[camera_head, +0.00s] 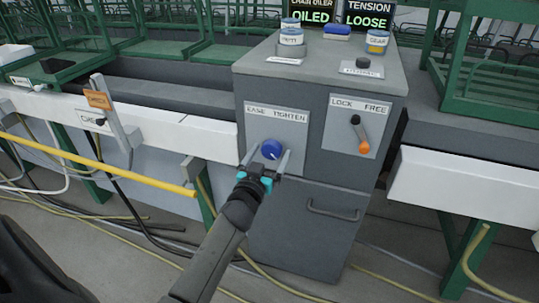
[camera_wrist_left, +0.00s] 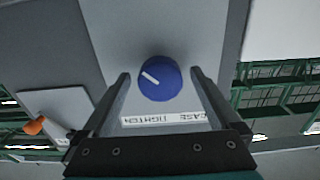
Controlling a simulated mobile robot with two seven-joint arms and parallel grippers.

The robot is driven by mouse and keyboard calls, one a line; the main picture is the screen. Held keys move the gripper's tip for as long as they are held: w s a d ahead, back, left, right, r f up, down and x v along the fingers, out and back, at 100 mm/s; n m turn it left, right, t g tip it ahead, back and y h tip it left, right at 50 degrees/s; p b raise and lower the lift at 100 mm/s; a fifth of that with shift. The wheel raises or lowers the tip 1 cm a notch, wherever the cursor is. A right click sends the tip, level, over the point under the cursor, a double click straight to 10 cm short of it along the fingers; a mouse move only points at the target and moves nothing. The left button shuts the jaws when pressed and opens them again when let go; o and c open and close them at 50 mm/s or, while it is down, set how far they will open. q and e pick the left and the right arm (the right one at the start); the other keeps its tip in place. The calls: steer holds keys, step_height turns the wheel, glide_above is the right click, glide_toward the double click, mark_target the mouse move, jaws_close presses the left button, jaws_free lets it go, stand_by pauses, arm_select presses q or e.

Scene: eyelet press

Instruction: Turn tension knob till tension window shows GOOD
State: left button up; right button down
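The tension knob (camera_head: 271,149) is a round blue knob with a white pointer mark, on a grey plate labelled EASE TIGHTEN on the cabinet front. It also shows in the left wrist view (camera_wrist_left: 160,79). My left gripper (camera_head: 265,163) is open, its fingers to either side of the knob; in the wrist view gaps show between knob and fingers (camera_wrist_left: 162,85). The tension window (camera_head: 368,15) on top of the cabinet reads LOOSE. My right gripper is not in view.
A LOCK FREE plate with an orange-tipped lever (camera_head: 361,134) is right of the knob. Jars (camera_head: 291,43) stand on the cabinet top. A yellow pipe (camera_head: 95,165) and a lever with an orange tag (camera_head: 98,99) are at left.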

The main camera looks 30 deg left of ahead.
arm_select(q)
steer(key=c, duration=1.3)
steer(key=shift+m, duration=0.4)
steer(key=shift+m+p, duration=0.35)
steer(key=shift+m, duration=0.65)
steer(key=m, duration=0.3)
steer(key=shift+m, duration=0.3)
steer(key=shift+m+p, duration=0.35)
steer(key=shift+m, duration=0.35)
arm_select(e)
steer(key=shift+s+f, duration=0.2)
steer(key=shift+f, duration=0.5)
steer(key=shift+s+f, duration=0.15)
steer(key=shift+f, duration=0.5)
arm_select(q)
steer(key=o, duration=1.3)
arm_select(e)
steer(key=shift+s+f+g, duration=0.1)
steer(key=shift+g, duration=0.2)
